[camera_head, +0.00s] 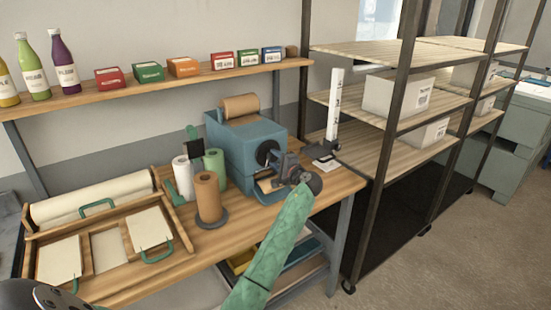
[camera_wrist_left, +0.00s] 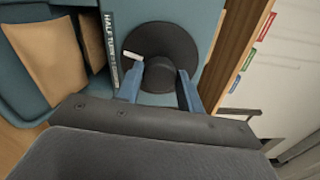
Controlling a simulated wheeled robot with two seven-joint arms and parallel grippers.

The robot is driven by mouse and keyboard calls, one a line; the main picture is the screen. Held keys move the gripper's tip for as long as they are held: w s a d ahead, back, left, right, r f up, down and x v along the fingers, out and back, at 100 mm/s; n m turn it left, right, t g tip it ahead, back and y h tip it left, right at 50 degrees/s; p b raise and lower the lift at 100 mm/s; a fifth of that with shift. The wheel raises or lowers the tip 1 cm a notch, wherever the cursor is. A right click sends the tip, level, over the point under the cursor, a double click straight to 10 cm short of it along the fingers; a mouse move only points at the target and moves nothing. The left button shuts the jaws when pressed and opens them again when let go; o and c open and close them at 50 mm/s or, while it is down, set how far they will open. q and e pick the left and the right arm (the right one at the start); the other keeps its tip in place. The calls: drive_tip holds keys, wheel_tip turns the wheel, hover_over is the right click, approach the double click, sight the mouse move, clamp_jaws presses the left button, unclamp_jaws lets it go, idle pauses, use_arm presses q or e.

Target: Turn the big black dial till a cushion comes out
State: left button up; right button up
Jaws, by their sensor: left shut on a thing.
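The blue kraft machine (camera_head: 228,148) stands on the wooden bench, with a brown paper roll (camera_head: 240,105) on top. Its big black dial (camera_head: 267,150) is on the front face. In the left wrist view the round dial (camera_wrist_left: 178,38) carries a pale pointer mark, angled to the left. My left gripper (camera_head: 276,161) is at the dial; in the left wrist view its blue fingers (camera_wrist_left: 158,86) are shut on the dial's raised centre grip. Brown paper (camera_head: 266,184) shows in the machine's lower opening, and also in the left wrist view (camera_wrist_left: 50,58). My right gripper is not in view.
A white upright gauge (camera_head: 334,105) stands right of the machine. Brown (camera_head: 207,195), green and white rolls stand to its left. A wooden tray (camera_head: 180,238) with pads lies at the bench's left. A shelf (camera_head: 170,80) with small boxes and bottles runs behind. A rack stands right.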

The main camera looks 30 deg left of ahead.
use_arm(q)
drive_tip(key=shift+m, duration=0.3)
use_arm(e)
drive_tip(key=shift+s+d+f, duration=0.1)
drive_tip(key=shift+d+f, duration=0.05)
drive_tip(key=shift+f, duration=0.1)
use_arm(q)
drive_tip(key=o, duration=1)
drive_tip(key=shift+d, duration=0.1)
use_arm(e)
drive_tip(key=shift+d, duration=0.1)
use_arm(q)
drive_tip(key=shift+d, duration=0.15)
drive_tip(key=shift+s+d+f, duration=0.15)
drive_tip(key=shift+d, duration=0.1)
drive_tip(key=shift+b+v, duration=1.55)
drive_tip(key=shift+v, duration=1.9)
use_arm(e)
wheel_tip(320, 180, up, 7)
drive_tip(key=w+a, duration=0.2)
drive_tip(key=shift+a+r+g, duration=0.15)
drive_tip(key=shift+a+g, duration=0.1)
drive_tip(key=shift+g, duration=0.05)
